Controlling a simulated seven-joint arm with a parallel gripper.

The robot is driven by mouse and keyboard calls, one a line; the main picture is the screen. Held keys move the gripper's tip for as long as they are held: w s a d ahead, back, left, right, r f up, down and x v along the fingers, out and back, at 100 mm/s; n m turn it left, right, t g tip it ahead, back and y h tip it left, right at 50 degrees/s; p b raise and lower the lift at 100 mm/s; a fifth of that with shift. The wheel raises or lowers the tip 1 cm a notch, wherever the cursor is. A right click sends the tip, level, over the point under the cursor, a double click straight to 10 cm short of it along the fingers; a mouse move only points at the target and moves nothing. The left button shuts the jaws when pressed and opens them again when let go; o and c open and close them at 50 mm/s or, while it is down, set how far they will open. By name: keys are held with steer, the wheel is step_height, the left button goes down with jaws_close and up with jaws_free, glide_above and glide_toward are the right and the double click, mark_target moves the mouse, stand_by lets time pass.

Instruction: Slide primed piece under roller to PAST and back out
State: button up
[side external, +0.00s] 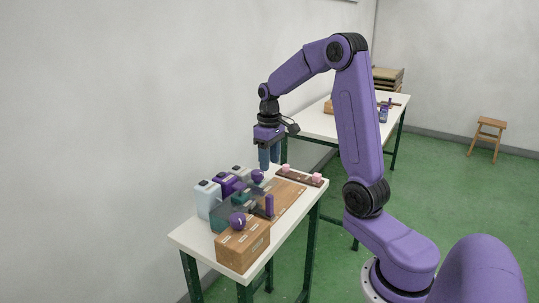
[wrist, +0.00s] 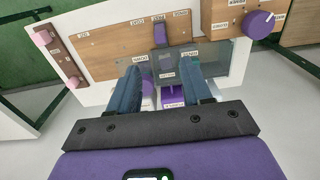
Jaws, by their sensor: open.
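My gripper (side external: 270,166) is open and empty, pointing down above the far part of the white table. In the wrist view, its two blue fingers stand apart (wrist: 162,72). A purple upright handle (side external: 269,205) stands on the wooden board (side external: 290,192); in the wrist view the handle (wrist: 160,33) is beyond the fingertips, beside a row of small labels too small to read surely. A dark see-through cover (side external: 240,208) stands beside the board. I cannot make out the roller or the primed piece for certain.
A wooden box (side external: 243,247) with a purple knob (side external: 237,221) stands at the near end. White and purple containers (side external: 208,198) line the wall side. A dark strip (side external: 289,176) with pink pegs lies at the far end. The bare board beyond the handle is clear.

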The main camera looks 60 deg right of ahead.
mark_target(270, 196)
steer(key=shift+r, duration=0.6)
steer(key=shift+r, duration=0.2)
step_height(270, 196, down, 17)
steer(key=shift+f, duration=0.2)
stand_by(0.4)
jaws_close()
